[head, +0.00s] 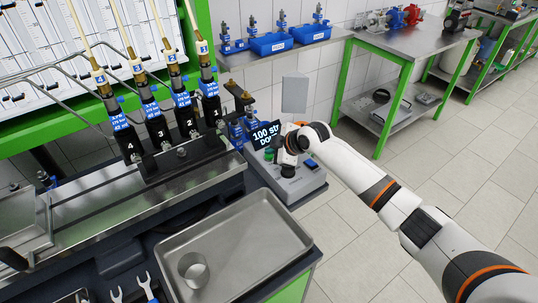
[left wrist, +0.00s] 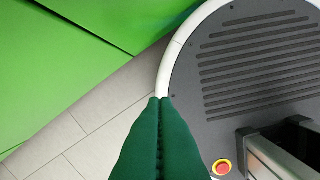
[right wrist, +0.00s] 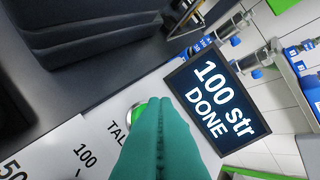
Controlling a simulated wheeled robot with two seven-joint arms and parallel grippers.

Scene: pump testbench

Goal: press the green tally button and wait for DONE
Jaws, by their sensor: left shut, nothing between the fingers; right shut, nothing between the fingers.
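The green tally button (right wrist: 137,109) shows in the right wrist view, partly hidden behind my right gripper (right wrist: 160,102). The right gripper is shut and empty, its fingertips at the button; whether they touch it I cannot tell. The display (right wrist: 211,96) beside the button is lit and reads "100 str DONE". In the head view the same display (head: 266,134) stands on the grey control box (head: 300,184), with my right wrist over the box. My left gripper (left wrist: 160,102) is shut and empty above the floor in the left wrist view.
Several numbered black injector units (head: 158,146) stand on the bench at left. A green-framed table (head: 400,50) stands behind. A red stop button (left wrist: 222,167) shows below the left gripper.

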